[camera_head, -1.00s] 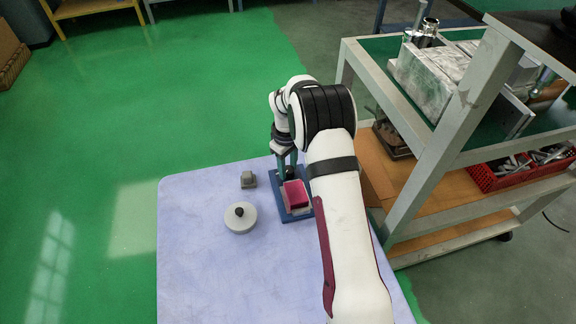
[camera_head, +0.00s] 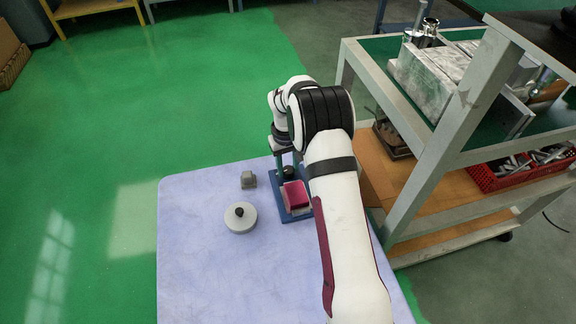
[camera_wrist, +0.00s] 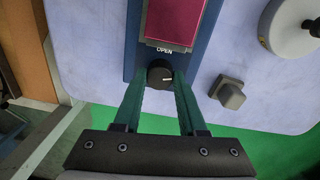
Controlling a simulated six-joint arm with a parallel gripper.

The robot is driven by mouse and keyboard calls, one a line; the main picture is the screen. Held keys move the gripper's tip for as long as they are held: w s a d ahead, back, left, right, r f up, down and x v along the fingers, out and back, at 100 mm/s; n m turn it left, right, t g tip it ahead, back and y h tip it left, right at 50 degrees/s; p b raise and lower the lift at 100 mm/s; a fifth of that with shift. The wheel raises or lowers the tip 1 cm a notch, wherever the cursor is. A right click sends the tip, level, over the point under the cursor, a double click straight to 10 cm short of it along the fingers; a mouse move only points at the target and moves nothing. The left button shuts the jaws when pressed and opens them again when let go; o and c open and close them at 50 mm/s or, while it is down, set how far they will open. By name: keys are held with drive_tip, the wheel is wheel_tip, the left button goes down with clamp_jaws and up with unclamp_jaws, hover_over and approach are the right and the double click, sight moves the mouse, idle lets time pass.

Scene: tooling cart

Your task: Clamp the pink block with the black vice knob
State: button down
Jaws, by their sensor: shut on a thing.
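The pink block (camera_head: 296,194) sits in the blue vice (camera_head: 283,208) on the table, and it also shows at the top of the wrist view (camera_wrist: 176,20). The black vice knob (camera_wrist: 160,73) is at the vice's near end in the wrist view, below the word "OPEN", with a pale pointer mark on it. My gripper (camera_wrist: 160,80) has its two green fingers shut on the knob, one on each side. In the head view my gripper (camera_head: 288,172) is at the far end of the vice, partly hidden by my arm.
A grey round disc with a black knob (camera_head: 240,218) and a small grey block (camera_head: 248,180) stand on the pale table (camera_head: 200,270) left of the vice. A metal cart (camera_head: 420,180) with shelves and a red bin (camera_head: 500,178) stands close on the right.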

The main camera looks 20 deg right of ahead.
sight(286, 169)
drive_tip(key=shift+m, duration=1.9)
drive_tip(key=shift+c, duration=2.3)
unclamp_jaws()
wheel_tip(286, 169, up, 16)
drive_tip(key=shift+a, duration=0.3)
